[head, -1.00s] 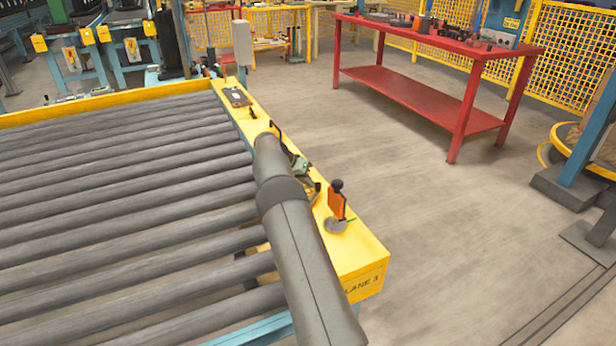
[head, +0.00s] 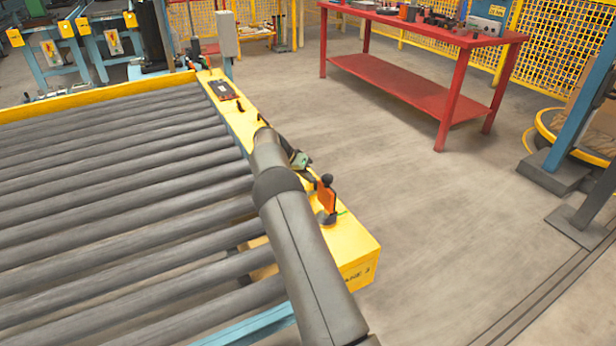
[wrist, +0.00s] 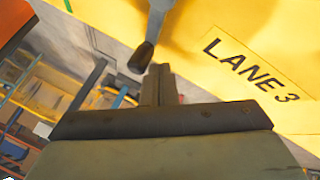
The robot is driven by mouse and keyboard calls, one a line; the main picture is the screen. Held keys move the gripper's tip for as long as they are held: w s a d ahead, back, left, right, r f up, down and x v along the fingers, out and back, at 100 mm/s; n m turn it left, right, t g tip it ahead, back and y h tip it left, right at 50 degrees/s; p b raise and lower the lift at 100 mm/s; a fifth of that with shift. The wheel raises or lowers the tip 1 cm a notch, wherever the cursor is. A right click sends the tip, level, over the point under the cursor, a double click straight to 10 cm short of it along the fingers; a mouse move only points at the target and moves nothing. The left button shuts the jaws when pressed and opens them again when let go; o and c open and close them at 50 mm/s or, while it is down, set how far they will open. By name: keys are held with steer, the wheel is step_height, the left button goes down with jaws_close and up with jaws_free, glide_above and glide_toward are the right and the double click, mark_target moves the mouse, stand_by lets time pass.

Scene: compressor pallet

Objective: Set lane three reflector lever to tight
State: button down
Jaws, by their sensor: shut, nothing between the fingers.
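The yellow lane three beam (head: 348,250) carries an orange reflector plate (head: 327,199) on a round grey base, with a black knob (head: 327,180) at its top. In the wrist view, a grey lever with a dark tip (wrist: 143,56) comes down from the top edge. An orange part (wrist: 14,22) fills the top left corner. My gripper (wrist: 159,73) is shut and empty, its fingertips close beside the lever's dark tip; I cannot tell whether they touch. In the head view my gripper is partly hidden by my arm, just left of the reflector.
The beam's face bears a "LANE 3" label (wrist: 252,70). A roller conveyor (head: 120,190) lies left of the beam. A red table (head: 400,90) stands at the back right, with clear floor (head: 430,220) between. A blue post (head: 575,110) is at far right.

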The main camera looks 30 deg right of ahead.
steer(key=shift+s, duration=0.1)
stand_by(0.5)
steer(key=p+v, duration=0.4)
steer(key=v, duration=1.3)
steer(key=shift+r, duration=0.2)
